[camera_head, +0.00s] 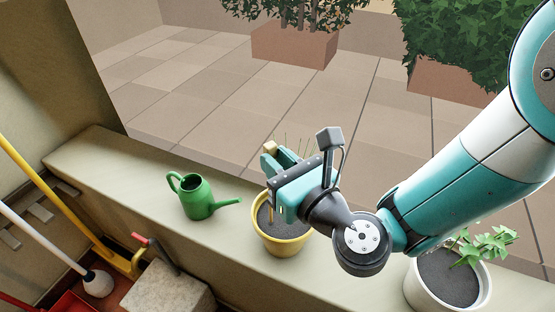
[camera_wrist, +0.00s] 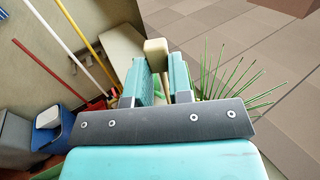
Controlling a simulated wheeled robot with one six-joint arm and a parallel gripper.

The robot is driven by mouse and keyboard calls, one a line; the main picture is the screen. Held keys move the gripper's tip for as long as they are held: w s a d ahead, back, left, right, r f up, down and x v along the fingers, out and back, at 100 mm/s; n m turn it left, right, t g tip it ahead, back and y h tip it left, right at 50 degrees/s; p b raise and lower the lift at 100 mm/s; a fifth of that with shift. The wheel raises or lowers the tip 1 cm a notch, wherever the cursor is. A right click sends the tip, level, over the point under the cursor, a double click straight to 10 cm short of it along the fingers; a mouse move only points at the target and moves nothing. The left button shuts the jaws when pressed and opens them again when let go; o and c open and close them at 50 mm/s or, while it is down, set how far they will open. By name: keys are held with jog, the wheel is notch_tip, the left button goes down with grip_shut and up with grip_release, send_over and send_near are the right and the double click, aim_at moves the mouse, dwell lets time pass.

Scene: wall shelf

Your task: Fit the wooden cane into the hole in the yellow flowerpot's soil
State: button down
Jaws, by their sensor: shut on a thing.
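The yellow flowerpot (camera_head: 284,246) stands on the ledge with dark soil (camera_head: 264,216) showing at its left. My gripper (camera_head: 272,160) is above the pot and covers much of its soil. It is shut on the wooden cane, whose pale, block-like top (camera_head: 269,147) sticks out past the fingers. In the wrist view the cane (camera_wrist: 156,52) stands between the two teal fingers of my gripper (camera_wrist: 162,82). The hole in the soil cannot be made out, and I cannot tell whether the cane's lower end is in it.
A green watering can (camera_head: 196,198) stands left of the pot. A white pot (camera_head: 480,295) with a leafy plant stands at the right. Thin green stalks (camera_wrist: 235,80) rise beside my gripper. Poles (camera_head: 60,205) lean at the left. The ledge (camera_head: 120,160) left of the can is clear.

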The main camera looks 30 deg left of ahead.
notch_tip(320, 180, down, 6)
jog(key=b, duration=0.5)
jog(key=shift+b, duration=0.35)
dwell(4.5)
jog(key=c, duration=1)
grip_release()
jog(key=shift+f, duration=0.1)
jog(key=shift+o, duration=0.2)
